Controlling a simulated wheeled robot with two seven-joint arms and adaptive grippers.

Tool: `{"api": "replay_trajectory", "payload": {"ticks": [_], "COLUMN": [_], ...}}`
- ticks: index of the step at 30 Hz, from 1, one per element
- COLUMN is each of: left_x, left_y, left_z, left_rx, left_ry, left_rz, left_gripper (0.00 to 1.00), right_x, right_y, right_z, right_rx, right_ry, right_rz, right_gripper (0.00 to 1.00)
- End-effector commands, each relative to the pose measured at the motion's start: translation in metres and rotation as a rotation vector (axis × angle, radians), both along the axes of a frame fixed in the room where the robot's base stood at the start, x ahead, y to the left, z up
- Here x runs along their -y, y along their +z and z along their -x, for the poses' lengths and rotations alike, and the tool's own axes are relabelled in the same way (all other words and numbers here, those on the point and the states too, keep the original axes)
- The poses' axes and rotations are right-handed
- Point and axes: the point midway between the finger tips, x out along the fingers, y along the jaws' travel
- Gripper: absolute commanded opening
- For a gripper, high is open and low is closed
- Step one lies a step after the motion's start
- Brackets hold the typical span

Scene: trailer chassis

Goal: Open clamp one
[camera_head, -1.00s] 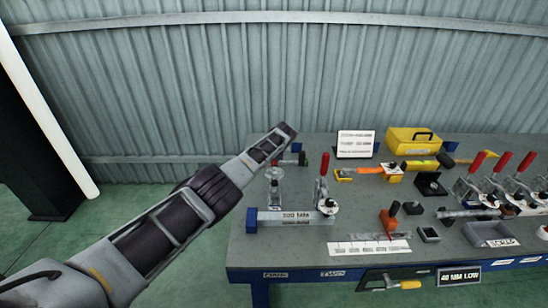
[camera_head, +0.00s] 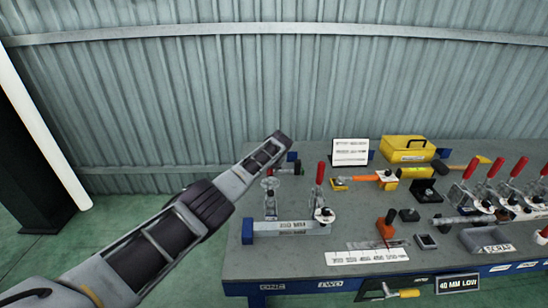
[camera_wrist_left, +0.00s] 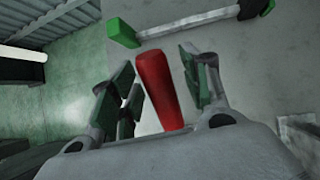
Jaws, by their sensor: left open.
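Clamp one (camera_head: 270,203), a clear-silver toggle clamp above the label ONE, stands at the left end of the bench. Its top lies close to the end of my left arm. In the left wrist view a red handle (camera_wrist_left: 158,88) stands between the fingers of my left gripper (camera_wrist_left: 155,88), which is open. I cannot tell whether a finger touches the handle. In the head view the fingers are not clear behind my own wrist. Beside it, a second clamp (camera_head: 323,212) with an upright red handle stands above the label TWO. My right gripper is not in view.
A pale labelled bar (camera_head: 290,228) lies at the clamps' bases. A green-ended bar (camera_wrist_left: 122,32) lies beyond the fingers. Several red-handled clamps (camera_head: 490,185), a yellow toolbox (camera_head: 405,152) and small tools stand further right. Floor is clear left of the bench.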

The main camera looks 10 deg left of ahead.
Motion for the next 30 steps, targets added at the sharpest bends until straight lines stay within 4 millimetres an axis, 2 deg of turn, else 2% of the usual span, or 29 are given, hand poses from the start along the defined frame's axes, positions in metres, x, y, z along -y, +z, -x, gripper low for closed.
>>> {"api": "replay_trajectory", "payload": {"ticks": [20, 30], "left_x": [0.006, 0.013], "left_y": [0.019, 0.036], "left_z": [0.013, 0.022], "left_rx": [0.001, 0.002], "left_ry": [-0.001, 0.000], "left_rz": [-0.002, -0.001], "left_gripper": [0.47, 0.47], "right_x": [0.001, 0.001], "right_y": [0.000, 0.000], "right_z": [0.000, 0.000], "right_rx": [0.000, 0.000], "right_ry": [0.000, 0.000], "right_rz": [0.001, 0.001], "right_gripper": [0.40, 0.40]}}
